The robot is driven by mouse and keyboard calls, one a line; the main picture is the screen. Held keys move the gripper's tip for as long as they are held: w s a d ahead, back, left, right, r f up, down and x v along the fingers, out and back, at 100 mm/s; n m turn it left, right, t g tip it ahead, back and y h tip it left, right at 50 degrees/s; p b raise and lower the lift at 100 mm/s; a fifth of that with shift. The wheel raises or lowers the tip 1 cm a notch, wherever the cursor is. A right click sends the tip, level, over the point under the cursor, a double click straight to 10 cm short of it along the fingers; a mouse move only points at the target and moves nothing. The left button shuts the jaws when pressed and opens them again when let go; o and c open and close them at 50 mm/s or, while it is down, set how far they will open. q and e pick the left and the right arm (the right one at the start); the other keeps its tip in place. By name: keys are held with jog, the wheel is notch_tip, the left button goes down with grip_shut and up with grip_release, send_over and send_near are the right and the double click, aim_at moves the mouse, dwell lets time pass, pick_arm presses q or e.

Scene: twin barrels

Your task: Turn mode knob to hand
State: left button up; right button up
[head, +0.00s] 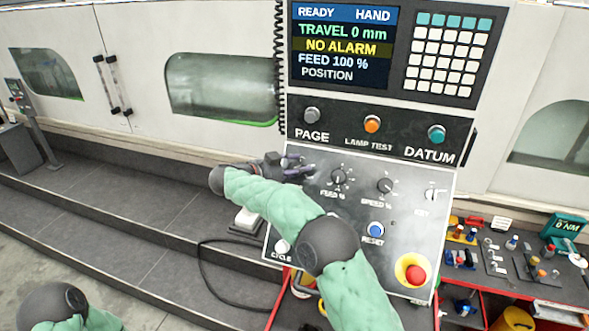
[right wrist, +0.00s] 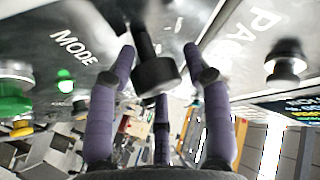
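The mode knob (right wrist: 155,72) is a black knob on a stem, beside the word MODE on the panel in the right wrist view. The purple fingers of my right gripper (right wrist: 158,62) stand spread around it, with visible gaps to the side fingers. I cannot tell whether the lower finger touches it. In the head view my right gripper (head: 300,170) is at the upper left of the sloping control panel (head: 410,220) and hides the knob. The screen (head: 342,45) reads READY, HAND and NO ALARM. My left gripper is out of view.
Feed knob (head: 339,177) and speed knob (head: 385,186) lie right of my right gripper. The blue reset button (head: 376,230) and red emergency stop (head: 415,274) are lower. PAGE button (head: 312,115) is just above. A red tool cart (head: 510,270) stands at right.

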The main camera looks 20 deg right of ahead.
jog(key=shift+o, duration=0.5)
jog(key=shift+d+r, duration=0.15)
jog(key=shift+r, duration=0.25)
jog(key=shift+s+f, duration=0.1)
jog(key=shift+f, duration=0.25)
jog(key=shift+a, duration=0.2)
jog(key=shift+a, duration=0.2)
jog(key=v, duration=1.1)
jog(key=shift+a, duration=0.25)
jog(key=shift+s, duration=0.1)
